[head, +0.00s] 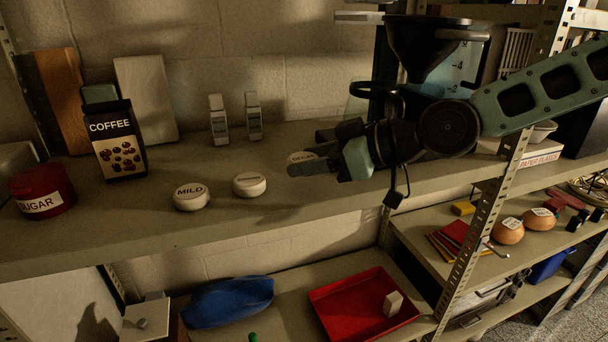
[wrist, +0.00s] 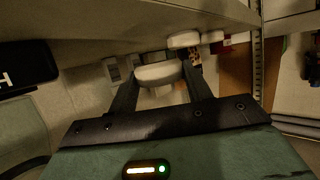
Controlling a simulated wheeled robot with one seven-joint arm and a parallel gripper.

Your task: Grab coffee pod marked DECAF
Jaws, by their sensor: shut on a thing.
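The white round pod (head: 300,156) whose visible lettering reads "DECA" is at my gripper's fingertips (head: 301,167) in the head view, partly hidden behind the near finger. In the wrist view the pale pod (wrist: 158,73) sits between the two dark fingers, and my gripper (wrist: 160,82) is shut on it. I cannot tell whether it is clear of the shelf. A white pod marked MILD (head: 191,197) and another white pod (head: 249,184), its label too small to read, stand to the left on the same shelf.
The pods are on a grey-brown shelf (head: 130,225). A black COFFEE bag (head: 118,145) and a red SUGAR jar (head: 42,192) stand at left. A metal upright (head: 478,215) is at right. A red tray (head: 350,310) lies below.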

